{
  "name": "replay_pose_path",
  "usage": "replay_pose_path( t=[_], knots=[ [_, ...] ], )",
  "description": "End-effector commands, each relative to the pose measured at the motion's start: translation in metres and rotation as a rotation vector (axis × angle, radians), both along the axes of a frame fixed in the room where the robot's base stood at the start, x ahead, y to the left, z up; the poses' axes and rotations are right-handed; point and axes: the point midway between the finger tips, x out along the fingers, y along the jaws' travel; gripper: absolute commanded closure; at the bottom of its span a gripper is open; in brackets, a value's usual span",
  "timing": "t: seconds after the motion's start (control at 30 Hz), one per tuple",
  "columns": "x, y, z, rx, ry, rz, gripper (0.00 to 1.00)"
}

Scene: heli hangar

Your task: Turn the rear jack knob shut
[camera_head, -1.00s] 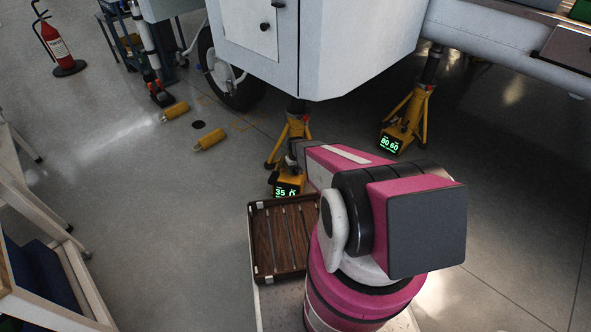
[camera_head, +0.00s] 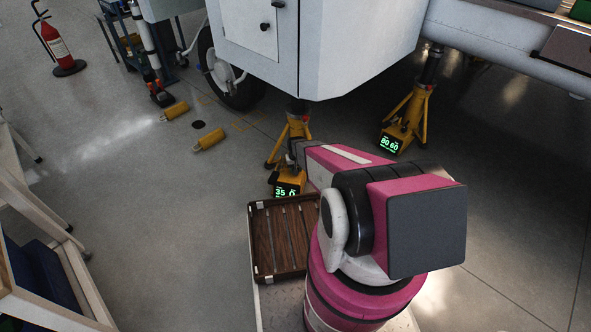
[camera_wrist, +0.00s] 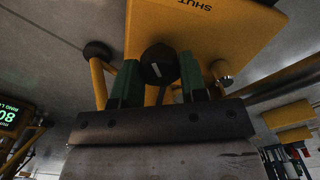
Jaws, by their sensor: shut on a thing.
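In the wrist view, my gripper (camera_wrist: 157,85) has its two green fingers closed on either side of a round black knob (camera_wrist: 160,62) with a short white mark. The knob sits on the yellow jack housing (camera_wrist: 235,35), which carries the word SHUT, upside down in the picture. In the head view, the near yellow jack (camera_head: 296,130) stands under the aircraft, its green display (camera_head: 287,190) reading about 35 and 0. My pink arm hides the knob and fingertips there.
A second yellow jack (camera_head: 405,120) stands to the right, its display reading 80 and 60. A slatted wooden tray (camera_head: 250,240) lies in front of the near jack. Yellow chocks (camera_head: 209,138) lie on the floor at left. The white aircraft body (camera_head: 350,50) hangs overhead.

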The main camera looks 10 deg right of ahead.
Motion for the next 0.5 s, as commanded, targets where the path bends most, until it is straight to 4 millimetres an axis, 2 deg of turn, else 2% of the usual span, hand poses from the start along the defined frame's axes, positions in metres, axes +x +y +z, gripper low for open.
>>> replay_pose_path(
  t=[0.5],
  knots=[
    [0.0003,-0.0001,0.0006,0.0,-0.001,-0.488,0.84]
  ],
)
